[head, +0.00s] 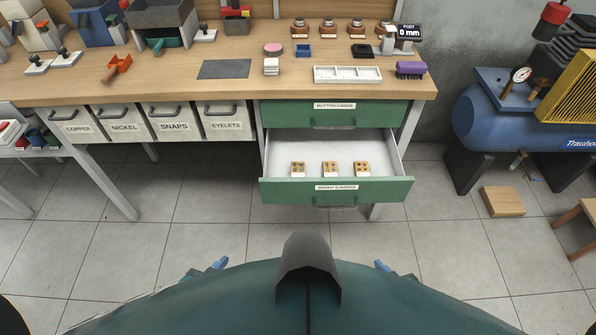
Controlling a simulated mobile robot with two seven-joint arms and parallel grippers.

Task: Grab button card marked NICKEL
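The lower green drawer (380,190), labelled SNAP CARDS, is pulled open. Inside it stand three small white cards with brown-gold faces: a left one (298,169), a middle one (330,169) and a right one (362,168). Any lettering on them is too small to read. The upper green drawer (385,113), labelled BUTTON CARDS, is shut, so its inside is hidden. A white bin (124,126) under the bench is marked NICKEL. My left gripper (220,264) and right gripper (382,265) show only as blue tips beside my body, well short of the drawers.
The wooden bench (215,92) holds presses, a white tray (347,75), a grey mat (224,69) and small tools. A blue compressor (490,115) and a wooden block (502,201) stand at right. The tiled floor before the open drawer is clear.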

